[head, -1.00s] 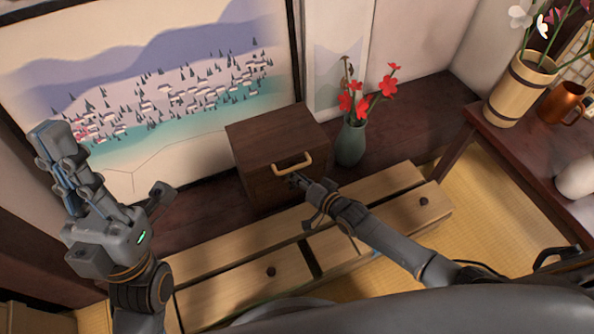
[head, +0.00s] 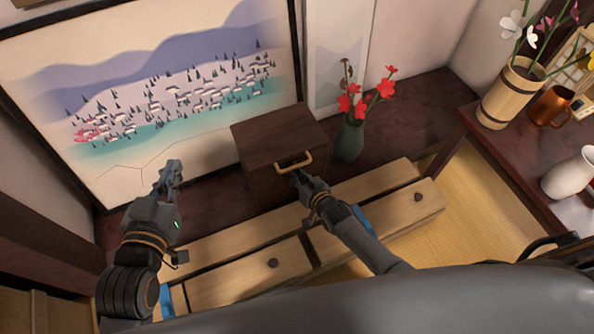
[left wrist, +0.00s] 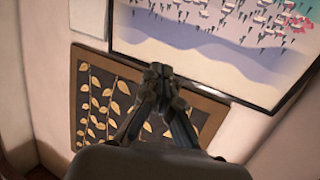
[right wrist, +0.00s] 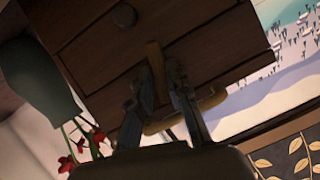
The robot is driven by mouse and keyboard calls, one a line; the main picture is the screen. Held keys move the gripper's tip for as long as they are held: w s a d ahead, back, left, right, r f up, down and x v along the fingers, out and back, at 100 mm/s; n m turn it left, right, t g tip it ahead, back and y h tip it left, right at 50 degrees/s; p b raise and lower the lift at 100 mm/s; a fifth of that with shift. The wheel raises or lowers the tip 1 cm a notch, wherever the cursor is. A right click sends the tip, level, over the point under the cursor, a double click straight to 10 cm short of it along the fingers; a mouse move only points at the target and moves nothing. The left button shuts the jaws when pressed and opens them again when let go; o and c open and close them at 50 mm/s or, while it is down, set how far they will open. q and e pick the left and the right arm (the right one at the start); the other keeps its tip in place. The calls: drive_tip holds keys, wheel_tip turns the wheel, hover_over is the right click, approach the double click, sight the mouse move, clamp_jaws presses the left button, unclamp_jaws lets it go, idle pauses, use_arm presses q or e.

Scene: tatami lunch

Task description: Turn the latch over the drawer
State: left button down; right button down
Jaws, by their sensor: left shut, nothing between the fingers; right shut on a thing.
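A dark wooden box (head: 270,148) with a drawer stands on the dark ledge, a light wooden handle (head: 294,163) high on its front. In the right wrist view, which is upside down, a small light-brown latch (right wrist: 154,52) lies against the box front between the handle (right wrist: 185,116) and the round dark drawer knob (right wrist: 123,15). My right gripper (head: 298,176) is at the box front just below the handle, shut on the latch. The latch is hidden in the head view. My left gripper (head: 172,166) is shut and empty, left of the box; its closed fingers show in the left wrist view (left wrist: 160,72).
A green vase (head: 350,141) with red flowers stands close to the right of the box. Pale wooden benches (head: 230,285) lie in front. A dark table (head: 500,145) at right holds a wooden bucket (head: 510,95), copper mug (head: 550,107) and white vase (head: 570,174).

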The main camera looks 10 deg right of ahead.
use_arm(q)
drive_tip(key=s+a+f+g+y+p, duration=0.1)
drive_tip(key=s+f+g, duration=0.2)
drive_tip(key=f+g, duration=0.1)
drive_tip(key=shift+s+a+f, duration=0.25)
drive_tip(key=shift+a+f, duration=0.1)
drive_tip(key=shift+f, duration=0.55)
use_arm(e)
drive_tip(key=shift+a+n+h, duration=0.15)
drive_tip(key=shift+n+h, duration=0.55)
drive_tip(key=shift+n, duration=0.4)
drive_tip(key=c, duration=1.3)
unclamp_jaws()
drive_tip(key=shift+s, duration=0.15)
drive_tip(key=v, duration=1.1)
drive_tip(key=shift+s+r, duration=0.1)
drive_tip(key=shift+s, duration=0.3)
